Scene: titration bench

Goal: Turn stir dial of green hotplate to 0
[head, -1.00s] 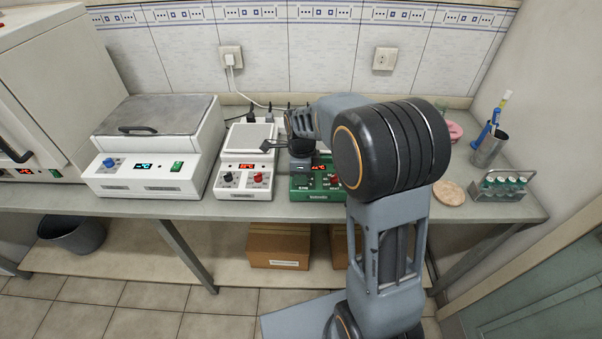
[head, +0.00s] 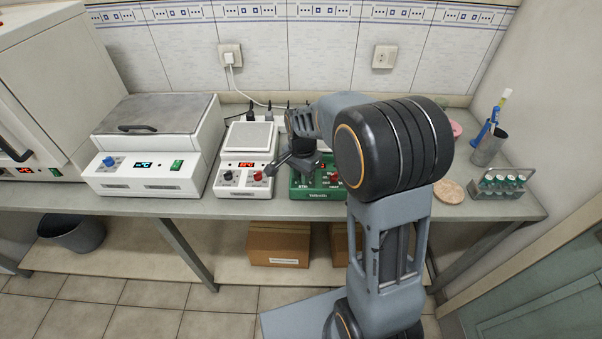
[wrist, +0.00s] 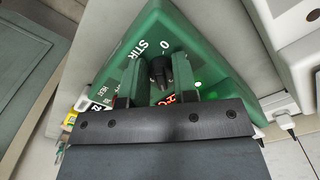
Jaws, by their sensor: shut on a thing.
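The green hotplate (head: 318,195) stands on the bench, partly hidden behind my arm. In the wrist view its green front panel (wrist: 205,50) shows the word STIR and a 0 mark. The black stir dial (wrist: 159,70) sits between my two fingers, just below those markings in the picture. My gripper (wrist: 158,76) is shut on the dial. In the head view my gripper (head: 297,163) is over the front of the green hotplate, and the dial is hidden. A lit red display shows partly behind the fingers; its digits are unclear.
A white water bath (head: 150,185) is farther left. A tube rack (head: 503,181), a beaker (head: 488,148) and a round cork-coloured mat (head: 449,191) are at the right.

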